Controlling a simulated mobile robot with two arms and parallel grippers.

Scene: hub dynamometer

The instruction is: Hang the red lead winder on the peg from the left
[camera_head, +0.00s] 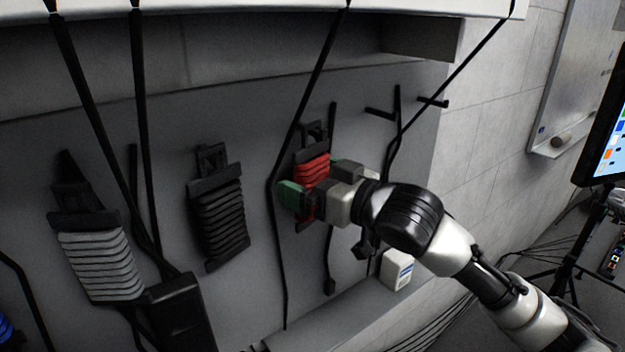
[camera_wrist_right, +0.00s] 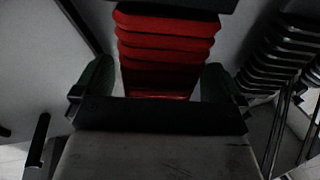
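The red lead winder (camera_head: 313,171) is upright in front of the grey panel, with black end pieces above and below its red coils. My right gripper (camera_head: 318,183) has its green-padded fingers on either side of the winder's body. In the right wrist view the red coils (camera_wrist_right: 167,45) lie between the two green pads (camera_wrist_right: 158,84); whether both pads press on it is unclear. The winder's top is near the panel, and whether a peg carries it is hidden. My left gripper is not in view.
A black winder (camera_head: 220,220) and a grey winder (camera_head: 97,262) hang to the left. Dark pegs (camera_head: 380,112) stick out at the panel's right. Black cables cross in front of the panel. A white box (camera_head: 397,270) stands below right on the ledge (camera_head: 330,325).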

